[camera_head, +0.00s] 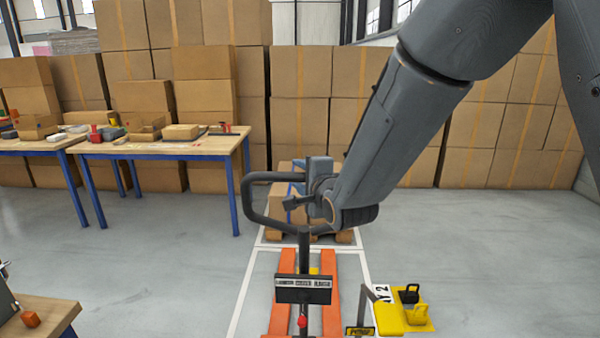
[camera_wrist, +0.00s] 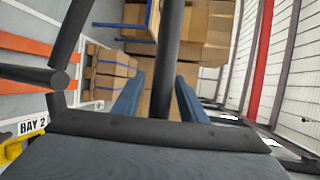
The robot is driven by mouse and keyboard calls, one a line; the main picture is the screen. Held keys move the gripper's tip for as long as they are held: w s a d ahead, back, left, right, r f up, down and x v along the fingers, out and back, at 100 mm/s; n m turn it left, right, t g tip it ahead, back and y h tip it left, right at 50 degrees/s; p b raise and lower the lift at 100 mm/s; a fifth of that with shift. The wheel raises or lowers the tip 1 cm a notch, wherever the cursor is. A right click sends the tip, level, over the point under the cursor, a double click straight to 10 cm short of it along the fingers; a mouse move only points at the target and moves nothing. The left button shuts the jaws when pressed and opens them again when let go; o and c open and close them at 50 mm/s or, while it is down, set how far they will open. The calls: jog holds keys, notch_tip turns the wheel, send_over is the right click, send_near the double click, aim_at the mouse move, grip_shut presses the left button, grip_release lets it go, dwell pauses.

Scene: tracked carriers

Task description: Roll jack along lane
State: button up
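The jack is a pallet jack with two orange forks (camera_head: 331,290), lying between white floor lines (camera_head: 243,290). Its dark loop handle (camera_head: 250,205) rises on a post with a label plate (camera_head: 303,289). My gripper (camera_head: 312,190) is at the right side of the handle loop in the head view, and my wrist partly hides that side. In the wrist view my two blue-grey fingers (camera_wrist: 158,92) stand apart. A dark bar (camera_wrist: 168,60) runs between or across them, with a gap showing at the left finger. Whether they touch it is unclear.
A pallet with cartons (camera_head: 296,212) stands beyond the forks, inside the white lines. A yellow stand (camera_head: 390,318) with a Bay 2 sign is close on the right. Tables (camera_head: 165,150) stand at left. Stacked cartons (camera_head: 300,75) line the back. Grey floor (camera_head: 170,260) is clear left of the lane.

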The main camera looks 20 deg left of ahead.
jog(key=shift+w+a, duration=0.15)
jog(key=shift+w, duration=0.15)
jog(key=shift+c, duration=0.5)
grip_shut()
jog(key=shift+w, duration=0.15)
